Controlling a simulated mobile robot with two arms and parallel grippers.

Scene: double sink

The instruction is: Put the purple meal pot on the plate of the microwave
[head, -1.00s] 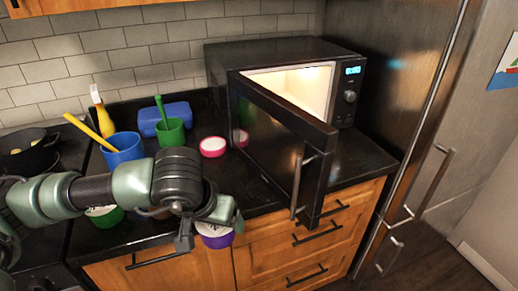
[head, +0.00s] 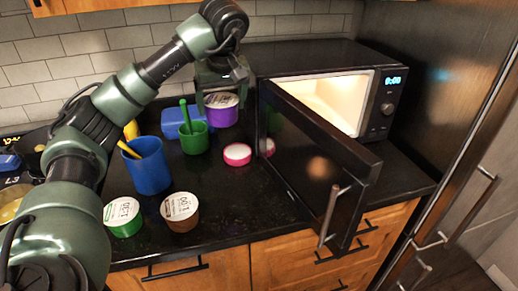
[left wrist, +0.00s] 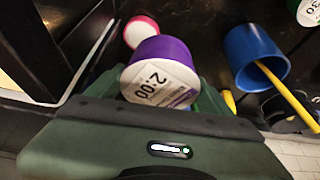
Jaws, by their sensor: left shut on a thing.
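The purple meal pot (head: 221,116) has a white printed lid and is held in my left gripper (head: 222,92), raised above the counter at the left of the microwave (head: 300,62). In the left wrist view the purple pot (left wrist: 163,50) shows its lid marked 2:00, close in front of the gripper (left wrist: 160,100). The microwave is lit inside and its dark door (head: 316,165) stands open toward the front. The plate inside cannot be made out. My right gripper is not in view.
A blue cup (head: 148,168), a green cup (head: 193,138), a blue box (head: 176,122) and a pink-rimmed pot (head: 237,154) stand on the counter. A green pot (head: 122,217) and a brown pot (head: 180,211) are at the front. The open door juts over the counter's front edge.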

